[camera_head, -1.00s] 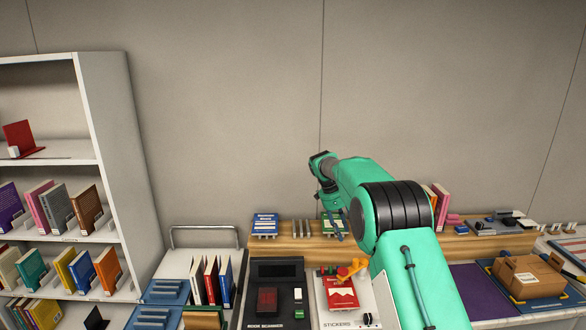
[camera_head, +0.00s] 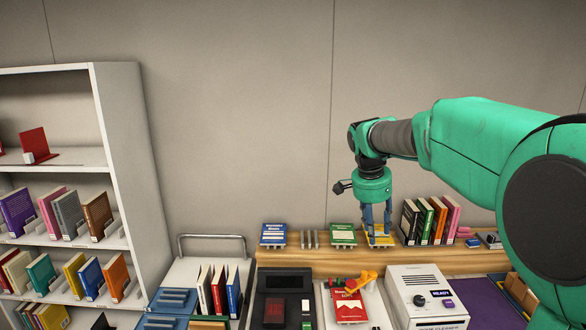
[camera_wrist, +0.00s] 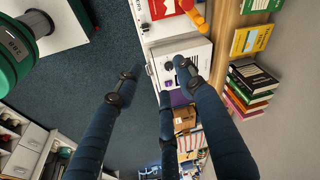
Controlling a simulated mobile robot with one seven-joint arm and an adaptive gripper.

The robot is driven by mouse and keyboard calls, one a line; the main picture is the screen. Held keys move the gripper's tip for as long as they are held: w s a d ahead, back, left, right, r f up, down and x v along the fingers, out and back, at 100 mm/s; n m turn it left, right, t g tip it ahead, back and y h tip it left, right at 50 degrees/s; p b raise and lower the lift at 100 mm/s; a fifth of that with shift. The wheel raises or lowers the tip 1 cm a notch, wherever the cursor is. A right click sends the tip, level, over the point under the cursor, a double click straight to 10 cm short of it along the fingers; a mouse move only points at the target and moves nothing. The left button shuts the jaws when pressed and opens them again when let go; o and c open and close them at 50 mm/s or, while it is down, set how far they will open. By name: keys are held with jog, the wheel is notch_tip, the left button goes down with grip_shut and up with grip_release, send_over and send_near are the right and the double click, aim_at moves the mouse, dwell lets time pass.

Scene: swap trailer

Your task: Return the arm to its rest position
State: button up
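My arm (camera_head: 470,140) is green with black joints and reaches in from the right of the head view. Its forearm runs leftward above the wooden ledge. My gripper (camera_head: 377,232) hangs below the wrist with its fingers pointing down, overlapping a yellow book (camera_head: 384,241) in the picture. In the wrist view, the dark blue fingers of my gripper (camera_wrist: 160,75) are spread apart. Nothing is held between them. The yellow book also shows in the wrist view (camera_wrist: 252,40), apart from the fingers.
A wooden ledge (camera_head: 335,262) carries a blue book (camera_head: 273,233), a green book (camera_head: 343,233) and several upright books (camera_head: 430,220). Below are a white machine (camera_head: 425,290), a red sticker pack with an orange item (camera_head: 362,281) and a black scanner. A white bookshelf (camera_head: 125,140) stands left.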

jog(key=s+r+n+t, duration=0.1)
jog(key=s+r+n, duration=0.25)
jog(key=s, duration=0.75)
jog(key=s+f+n+t, duration=0.1)
jog(key=s+f+n, duration=0.1)
jog(key=s, duration=0.7)
jog(key=s+a+f+n+t+y, duration=0.1)
jog(key=s+f+n, duration=0.1)
jog(key=s, duration=0.8)
jog(key=s+a+f+n+t+y, duration=0.1)
jog(key=s+n, duration=0.3)
jog(key=s, duration=0.6)
jog(key=shift+s+f, duration=0.2)
jog(key=shift+f, duration=0.55)
jog(key=shift+a, duration=0.1)
jog(key=shift+c, duration=0.5)
